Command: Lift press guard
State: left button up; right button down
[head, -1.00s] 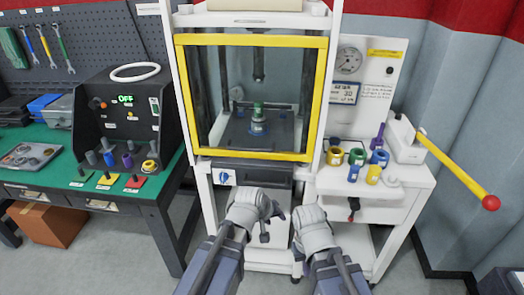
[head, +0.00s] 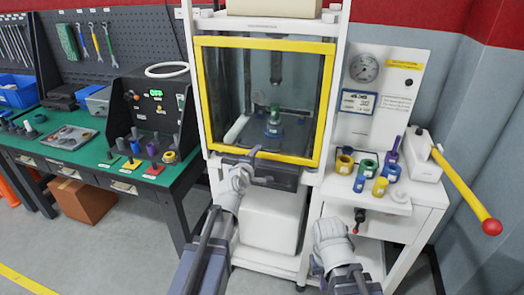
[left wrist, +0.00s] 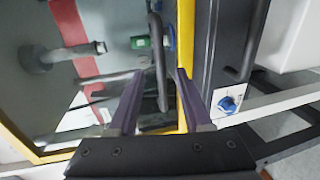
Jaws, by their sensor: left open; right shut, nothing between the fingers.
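The press guard (head: 201,100) is a clear panel in a yellow frame on the front of the white press, and it is down. A green and blue part (head: 274,122) stands behind it. My left gripper (head: 262,168) is at the guard's lower yellow edge. In the left wrist view its open fingers (left wrist: 159,74) lie either side of a dark curved handle (left wrist: 159,50) beside the yellow frame; contact cannot be told. My right gripper (head: 333,232) is shut and empty, low in front of the white side cabinet. Its fingertips are mostly hidden.
A white cabinet (head: 420,209) at the right carries coloured rings and a yellow lever with a red knob (head: 491,227). A green bench (head: 95,158) with a black control box (head: 150,113) stands at the left. A gauge panel (head: 376,75) is right of the press.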

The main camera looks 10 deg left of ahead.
aim_at(262, 149)
pick_arm(q)
jog(key=b+x, duration=0.1)
jog(key=x, duration=0.5)
jog(key=shift+w+f, duration=0.15)
jog(key=shift+w, duration=0.2)
jog(key=shift+c, duration=0.2)
grip_shut()
dwell(0.9)
